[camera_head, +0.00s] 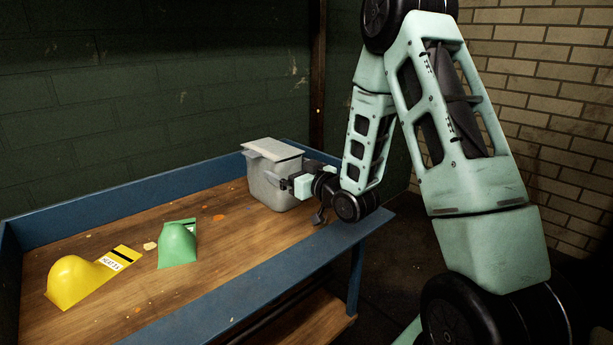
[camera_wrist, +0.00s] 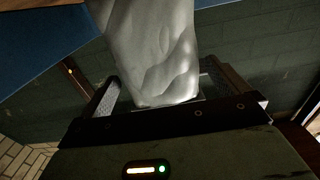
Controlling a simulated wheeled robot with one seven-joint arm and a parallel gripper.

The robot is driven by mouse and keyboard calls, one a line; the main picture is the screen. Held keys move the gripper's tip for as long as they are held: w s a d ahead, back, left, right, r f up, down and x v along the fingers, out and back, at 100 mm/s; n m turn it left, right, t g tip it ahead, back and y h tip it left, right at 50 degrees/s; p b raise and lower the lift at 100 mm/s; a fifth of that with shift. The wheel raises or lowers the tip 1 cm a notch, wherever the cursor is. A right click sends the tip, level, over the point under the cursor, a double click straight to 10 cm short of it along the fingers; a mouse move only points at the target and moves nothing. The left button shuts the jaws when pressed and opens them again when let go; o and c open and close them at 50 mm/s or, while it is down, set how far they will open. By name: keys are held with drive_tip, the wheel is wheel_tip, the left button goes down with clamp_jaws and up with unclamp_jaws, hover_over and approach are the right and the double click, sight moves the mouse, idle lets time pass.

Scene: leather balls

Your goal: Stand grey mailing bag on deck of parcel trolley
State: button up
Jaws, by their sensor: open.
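The grey mailing bag (camera_head: 268,182) stands upright at the far right corner of the trolley's wooden deck (camera_head: 215,265), with a pale flap across its top. Its underside is hidden from the head camera. My gripper (camera_head: 287,184) is at the bag's right side, level with its middle. In the wrist view the grey bag (camera_wrist: 158,55) reaches in between the two spread fingers of my gripper (camera_wrist: 160,88). The fingers are open; whether either one touches the bag I cannot tell.
A yellow bag (camera_head: 75,281) and a green bag (camera_head: 178,245) lie on the left part of the deck. Small scraps are scattered between. A raised blue rim (camera_head: 130,205) borders the deck, and a green block wall (camera_head: 150,90) stands behind. The deck's front middle is clear.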

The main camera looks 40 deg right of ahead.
drive_tip(key=s, duration=0.1)
drive_tip(key=s+p, duration=0.1)
drive_tip(key=s, duration=0.1)
drive_tip(key=s+p, duration=0.1)
drive_tip(key=s, duration=0.1)
drive_tip(key=shift+d+r, duration=0.1)
drive_tip(key=shift+r, duration=0.25)
drive_tip(key=s+p, duration=0.1)
drive_tip(key=p, duration=0.4)
drive_tip(key=shift+s+f+p, duration=0.1)
drive_tip(key=shift+p, duration=0.25)
drive_tip(key=shift+s+f+p, duration=0.15)
drive_tip(key=shift+s+p, duration=0.2)
drive_tip(key=shift+p, duration=0.55)
drive_tip(key=shift+s+f, duration=0.1)
